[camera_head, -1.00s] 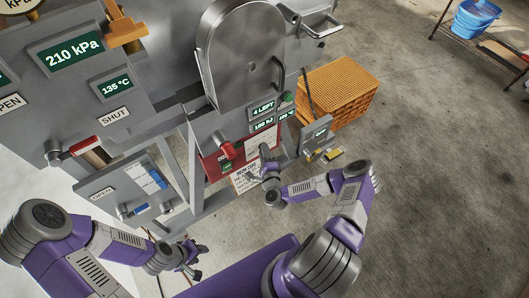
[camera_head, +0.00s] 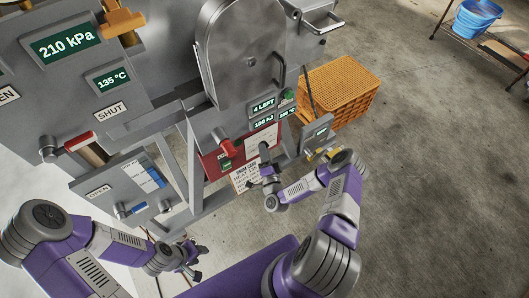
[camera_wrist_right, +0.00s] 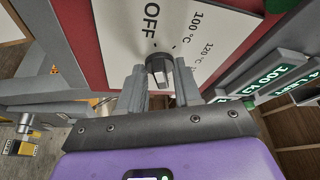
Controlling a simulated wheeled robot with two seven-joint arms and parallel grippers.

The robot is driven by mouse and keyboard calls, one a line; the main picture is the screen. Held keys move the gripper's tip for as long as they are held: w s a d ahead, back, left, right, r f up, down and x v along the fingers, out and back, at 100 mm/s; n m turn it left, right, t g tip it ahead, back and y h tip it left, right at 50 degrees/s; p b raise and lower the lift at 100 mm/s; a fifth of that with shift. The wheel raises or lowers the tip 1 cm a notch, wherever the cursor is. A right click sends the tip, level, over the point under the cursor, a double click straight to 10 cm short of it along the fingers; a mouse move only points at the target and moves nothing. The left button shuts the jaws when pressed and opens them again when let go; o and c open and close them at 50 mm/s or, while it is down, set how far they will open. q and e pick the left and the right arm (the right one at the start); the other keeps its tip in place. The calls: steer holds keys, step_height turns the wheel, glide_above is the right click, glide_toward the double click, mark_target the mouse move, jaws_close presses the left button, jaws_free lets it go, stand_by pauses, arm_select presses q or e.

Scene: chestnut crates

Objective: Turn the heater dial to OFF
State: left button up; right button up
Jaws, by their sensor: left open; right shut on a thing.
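The heater dial (camera_wrist_right: 160,68) is a small dark knob on a white plate (camera_wrist_right: 115,30) marked OFF, 100 °C and 120 °C, in the right wrist view. My right gripper (camera_wrist_right: 161,86) is shut on the dial, one finger on each side of it. I cannot tell which mark the dial points to. In the head view my right gripper (camera_head: 264,168) is at the red heater panel (camera_head: 210,166), and the dial cannot be made out there. My left gripper (camera_head: 194,260) is open and empty, low and left, apart from the machine.
A round metal door (camera_head: 240,55) with a handle is above the panel. An orange crate (camera_head: 340,95) stands behind at right. The concrete floor (camera_head: 440,180) at right is clear.

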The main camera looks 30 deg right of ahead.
steer(key=shift+d+r, duration=0.15)
jaws_close()
steer(key=o, duration=0.7)
jaws_free()
steer(key=shift+w, duration=0.15)
steer(key=p+v, duration=0.1)
steer(key=v, duration=0.6)
steer(key=shift+s+a+p, duration=0.2)
steer(key=shift+s+p, duration=0.05)
steer(key=shift+p, duration=0.1)
